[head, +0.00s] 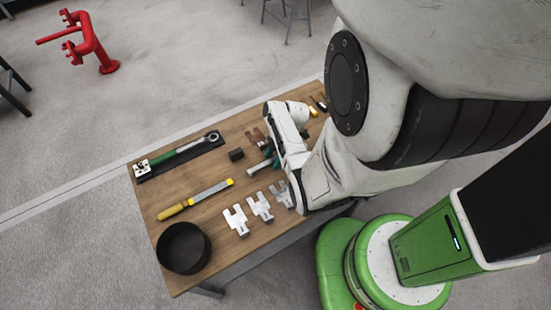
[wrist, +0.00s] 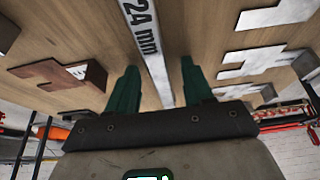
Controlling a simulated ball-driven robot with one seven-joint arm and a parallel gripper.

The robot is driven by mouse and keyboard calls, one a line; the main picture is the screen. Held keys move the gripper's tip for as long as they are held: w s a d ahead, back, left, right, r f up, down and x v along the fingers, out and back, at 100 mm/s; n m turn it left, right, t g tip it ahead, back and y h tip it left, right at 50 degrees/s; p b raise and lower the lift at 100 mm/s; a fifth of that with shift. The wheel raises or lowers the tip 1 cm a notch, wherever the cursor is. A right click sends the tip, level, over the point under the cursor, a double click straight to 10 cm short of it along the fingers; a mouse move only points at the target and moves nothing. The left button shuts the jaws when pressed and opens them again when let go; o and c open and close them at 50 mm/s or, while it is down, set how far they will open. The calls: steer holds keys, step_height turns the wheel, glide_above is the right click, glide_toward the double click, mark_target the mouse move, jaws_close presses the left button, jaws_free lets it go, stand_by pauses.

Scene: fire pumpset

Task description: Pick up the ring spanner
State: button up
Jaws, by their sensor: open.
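The ring spanner (wrist: 148,40), a flat grey bar marked "24 mm", lies on the wooden table and runs between my two green fingers in the wrist view. In the head view part of the spanner (head: 258,168) shows beside my gripper (head: 270,155); the rest is hidden behind my arm. My gripper, also in the wrist view (wrist: 160,72), is open, with one finger on each side of the bar. I cannot tell whether the fingertips reach down to its level. No contact with the bar is visible.
Close by on the table (head: 160,195) are a brown forked piece (head: 257,136), a black block (head: 236,155) and silver forked pieces (head: 260,206). Farther left are a green-handled wrench (head: 178,154), a yellow-handled file (head: 195,198) and a black round container (head: 183,248).

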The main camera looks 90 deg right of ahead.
steer(key=shift+f, duration=0.1)
jaws_close()
stand_by(0.4)
